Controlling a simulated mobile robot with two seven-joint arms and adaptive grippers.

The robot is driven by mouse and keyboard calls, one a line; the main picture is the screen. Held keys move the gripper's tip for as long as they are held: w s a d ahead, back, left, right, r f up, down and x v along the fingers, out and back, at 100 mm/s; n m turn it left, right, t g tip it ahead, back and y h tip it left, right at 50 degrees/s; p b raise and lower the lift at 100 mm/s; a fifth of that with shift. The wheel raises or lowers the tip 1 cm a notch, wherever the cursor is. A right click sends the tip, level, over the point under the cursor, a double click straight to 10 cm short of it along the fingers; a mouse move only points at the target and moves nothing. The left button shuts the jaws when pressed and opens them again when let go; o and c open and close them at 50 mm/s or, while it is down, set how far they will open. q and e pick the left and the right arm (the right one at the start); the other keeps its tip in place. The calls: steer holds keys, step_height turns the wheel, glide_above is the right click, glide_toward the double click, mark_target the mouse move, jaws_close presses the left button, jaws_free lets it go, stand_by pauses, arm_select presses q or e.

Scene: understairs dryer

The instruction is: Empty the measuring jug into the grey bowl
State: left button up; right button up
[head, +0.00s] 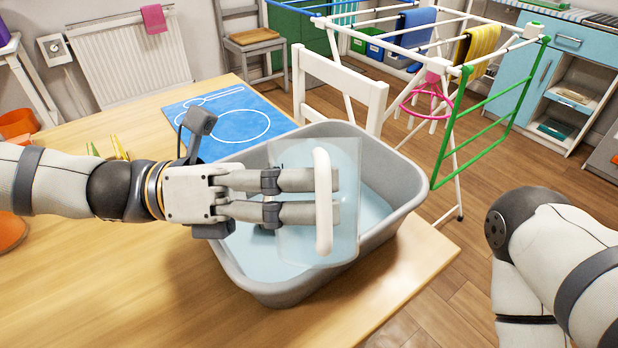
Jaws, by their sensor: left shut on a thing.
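The grey bowl (394,168) is a rectangular tub with rounded corners standing on the wooden table, with pale blue liquid in it. The clear measuring jug (347,205) with a white handle is held over the middle of the bowl. My left gripper (326,196) reaches in from the left, its two fingers shut on the jug at the handle. I cannot tell how far the jug is tilted, or whether liquid is in it, because the blue behind shows through. My right arm is at the right edge; its gripper is out of view.
A blue mat (228,118) with white outlines lies on the table (180,290) behind the bowl. A white chair (338,82) stands behind the bowl. A drying rack (494,112) with cloths stands beyond the table's right edge. The table's front left is clear.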

arm_select(q)
steer(key=shift+w+r+n+t, duration=0.35)
steer(key=shift+r+n, duration=0.15)
steer(key=shift+n, duration=0.5)
arm_select(e)
steer(key=shift+s+f, duration=0.1)
steer(key=shift+f, duration=0.05)
arm_select(q)
steer(key=shift+w+f+n+t+h+b, duration=0.2)
steer(key=shift+n+b, duration=0.35)
steer(key=shift+n, duration=0.5)
steer(key=shift+w+f+n+t+h+b, duration=0.1)
steer(key=shift+f+n+t+h+b, duration=0.15)
steer(key=shift+n+b, duration=0.55)
arm_select(e)
steer(key=shift+s+f+g, duration=0.3)
steer(key=shift+s+f, duration=0.45)
steer(key=shift+f, duration=0.2)
arm_select(q)
steer(key=shift+w+r+n, duration=0.15)
steer(key=shift+r+n, duration=0.05)
steer(key=shift+n, duration=0.45)
steer(key=shift+w+r+n, duration=0.1)
steer(key=shift+r+n, duration=0.1)
steer(key=shift+n, duration=0.4)
arm_select(e)
steer(key=shift+s+f, duration=0.1)
arm_select(q)
steer(key=shift+w, duration=0.15)
